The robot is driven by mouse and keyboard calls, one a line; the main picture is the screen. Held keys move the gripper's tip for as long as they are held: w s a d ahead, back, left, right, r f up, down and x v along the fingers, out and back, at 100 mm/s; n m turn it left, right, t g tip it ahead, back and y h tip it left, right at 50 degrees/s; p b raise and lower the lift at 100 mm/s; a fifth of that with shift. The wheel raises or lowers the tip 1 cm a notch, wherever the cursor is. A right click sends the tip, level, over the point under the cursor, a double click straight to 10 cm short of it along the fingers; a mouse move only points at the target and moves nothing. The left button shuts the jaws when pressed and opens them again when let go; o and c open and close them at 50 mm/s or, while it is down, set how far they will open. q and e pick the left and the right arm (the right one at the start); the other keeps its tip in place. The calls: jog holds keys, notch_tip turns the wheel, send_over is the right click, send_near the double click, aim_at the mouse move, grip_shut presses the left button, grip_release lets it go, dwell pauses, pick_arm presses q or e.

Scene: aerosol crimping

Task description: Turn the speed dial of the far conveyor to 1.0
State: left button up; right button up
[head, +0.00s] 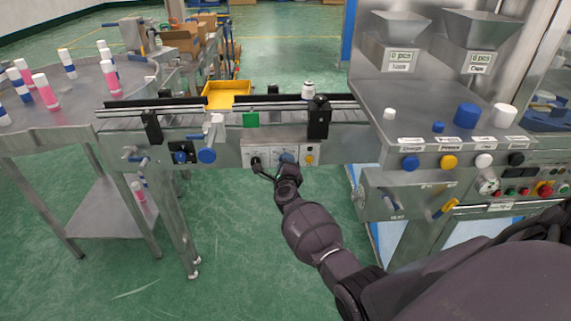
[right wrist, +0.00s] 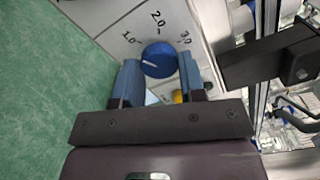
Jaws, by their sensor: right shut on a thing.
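The speed dial (right wrist: 158,57) is a round blue knob on a pale panel in the right wrist view, with printed marks 1.0, 2.0 and 3.0 around it. A short white line shows on its left part; its exact setting is hard to read. My right gripper (right wrist: 161,77) has its two blue-grey fingers on either side of the dial and is shut on it. In the head view the dial (head: 287,158) sits on the front panel of the conveyor (head: 222,150), partly hidden by my right gripper (head: 276,170). My left gripper is not in view.
A white can (head: 308,89) stands on the belt, with a yellow tray (head: 226,93) behind. A steel station (head: 430,120) stands at right, a round table (head: 60,115) at left.

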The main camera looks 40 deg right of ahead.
jog(key=o, duration=0.9)
jog(key=p+v, duration=0.2)
jog(key=v, duration=0.9)
jog(key=shift+d, duration=0.1)
